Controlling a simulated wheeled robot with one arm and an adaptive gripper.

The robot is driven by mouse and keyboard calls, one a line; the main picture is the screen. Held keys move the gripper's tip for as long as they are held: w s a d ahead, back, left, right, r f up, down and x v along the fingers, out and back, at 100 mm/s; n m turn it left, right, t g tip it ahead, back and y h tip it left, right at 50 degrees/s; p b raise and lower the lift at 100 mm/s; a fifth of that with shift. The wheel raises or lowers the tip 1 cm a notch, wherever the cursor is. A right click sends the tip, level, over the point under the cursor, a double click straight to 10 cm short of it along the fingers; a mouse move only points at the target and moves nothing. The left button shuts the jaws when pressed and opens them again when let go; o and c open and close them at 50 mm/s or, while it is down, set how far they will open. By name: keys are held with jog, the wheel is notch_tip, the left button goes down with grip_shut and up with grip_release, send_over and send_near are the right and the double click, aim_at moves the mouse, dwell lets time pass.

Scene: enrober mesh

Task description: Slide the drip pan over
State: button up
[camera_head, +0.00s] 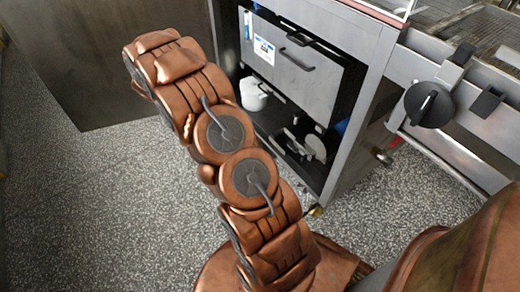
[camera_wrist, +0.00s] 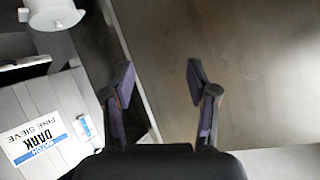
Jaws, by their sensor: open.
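I cannot pick out a drip pan with certainty in either view. My gripper (camera_wrist: 163,80) is open and empty in the wrist view, its two dark fingers spread apart. Behind the fingers is a broad, plain brown-grey surface (camera_wrist: 230,50), with a pale edge strip running down its left side. In the head view my arm reaches up and to the left, and my gripper cannot be made out there.
A steel cabinet (camera_head: 330,185) holds grey panels with black handles and a labelled front (camera_head: 264,50). The label, reading "DARK FINE SIEVE", also shows in the wrist view (camera_wrist: 35,142). A white pot (camera_head: 254,95) stands inside. A black knob (camera_head: 429,104) protrudes at right. Speckled floor (camera_head: 100,190) is clear at left.

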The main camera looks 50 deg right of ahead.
jog(key=s+d+f+m+g+h+b, duration=0.2)
jog(key=s+d+f+m+h+b, duration=0.15)
jog(key=d+f, duration=0.65)
jog(key=m+g+h+b, duration=0.5)
jog(key=g+b, duration=0.6)
jog(key=g, duration=0.1)
send_near(272, 136)
jog(key=x, duration=0.2)
jog(key=shift+s+d, duration=0.25)
jog(key=shift+s, duration=0.05)
jog(key=shift+d, duration=0.1)
jog(key=b+x, duration=0.2)
jog(key=x, duration=0.3)
jog(key=shift+s+d+b, duration=0.1)
jog(key=shift+d+b, duration=0.25)
jog(key=shift+d, duration=0.05)
jog(key=shift+b+x, duration=0.3)
jog(key=shift+x, duration=0.6)
jog(key=shift+r, duration=0.15)
